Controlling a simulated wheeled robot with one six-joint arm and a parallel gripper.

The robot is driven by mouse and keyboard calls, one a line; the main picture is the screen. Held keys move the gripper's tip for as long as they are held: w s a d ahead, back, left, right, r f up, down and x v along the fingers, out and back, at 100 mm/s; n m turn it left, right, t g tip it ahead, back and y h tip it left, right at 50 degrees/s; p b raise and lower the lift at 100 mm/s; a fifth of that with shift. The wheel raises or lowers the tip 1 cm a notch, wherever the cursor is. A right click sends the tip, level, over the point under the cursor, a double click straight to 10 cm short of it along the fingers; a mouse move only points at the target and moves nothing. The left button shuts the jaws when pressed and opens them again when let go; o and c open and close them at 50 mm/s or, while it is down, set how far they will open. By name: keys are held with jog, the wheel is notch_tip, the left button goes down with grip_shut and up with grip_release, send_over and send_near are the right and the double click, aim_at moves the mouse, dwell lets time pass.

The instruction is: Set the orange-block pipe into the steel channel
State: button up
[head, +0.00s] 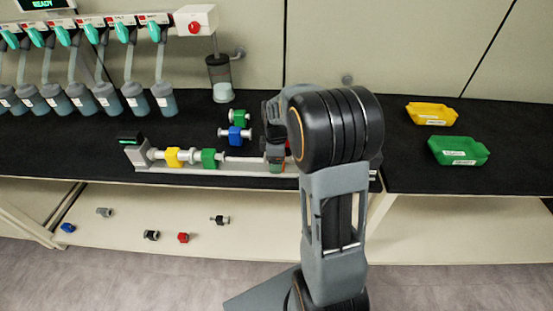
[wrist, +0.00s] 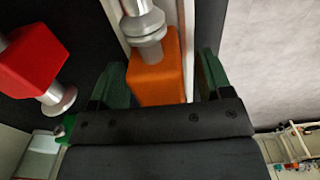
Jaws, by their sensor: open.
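The orange-block pipe shows in the wrist view as an orange block (wrist: 157,82) with a steel collared end (wrist: 143,28) pointing up the picture. It appears to lie along the steel channel (head: 215,171), whose pale side (wrist: 188,25) runs beside it; how deep it sits I cannot tell. My gripper (wrist: 161,64) is open, with one green fingertip on each side of the orange block. Dark gaps show between fingers and block. In the head view my gripper (head: 276,160) is at the right part of the channel and mostly hides the block.
A yellow-block pipe (head: 173,157) and a green-block pipe (head: 209,158) lie in line in the channel. Blue (head: 236,136) and green (head: 239,118) block pipes lie behind it. A red-block pipe (wrist: 33,58) is left of my gripper.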

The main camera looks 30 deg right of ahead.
notch_tip(320, 180, up, 14)
jog(key=shift+p, duration=0.3)
dwell(0.4)
jog(key=shift+f, duration=0.1)
dwell(0.4)
jog(key=f+m, duration=0.1)
jog(key=m, duration=0.1)
jog(key=s+f+m, duration=0.1)
jog(key=m, duration=0.2)
jog(key=shift+s+a+f+m, duration=0.15)
jog(key=shift+a+f+m, duration=0.1)
jog(key=shift+f+m, duration=0.15)
jog(key=s+a+m+t+p, duration=0.1)
jog(key=s+a+m, duration=0.2)
jog(key=s, duration=0.4)
jog(key=s+a+m+t+p, duration=0.1)
jog(key=s+a+m+t, duration=0.1)
jog(key=s+a, duration=0.4)
jog(key=shift+s+a+r+m+t, duration=0.2)
jog(key=shift+s+r+m+t, duration=0.1)
jog(key=shift+s+m, duration=0.45)
